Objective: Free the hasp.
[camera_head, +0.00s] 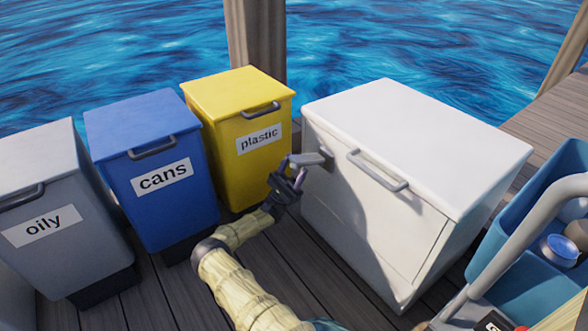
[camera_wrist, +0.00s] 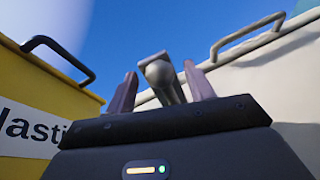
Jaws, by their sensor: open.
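The hasp (camera_head: 309,159) is a grey piece sticking out from a dark plate near the upper left of the white box's (camera_head: 417,142) front. My gripper (camera_head: 292,168) is at the outer end of the hasp. In the wrist view, my gripper's (camera_wrist: 162,88) two fingers stand apart, with the grey rounded end of the hasp (camera_wrist: 160,75) showing between them. The fingers do not appear closed on it; I cannot tell whether either touches it. The base of the hasp is partly hidden in the wrist view.
The white box has a grey handle (camera_head: 378,172) right of the hasp. The yellow plastic bin (camera_head: 238,90) stands close behind and left of my gripper. The blue cans bin (camera_head: 150,125) and grey oily bin (camera_head: 40,165) stand farther left. A blue tub (camera_head: 530,290) is at right.

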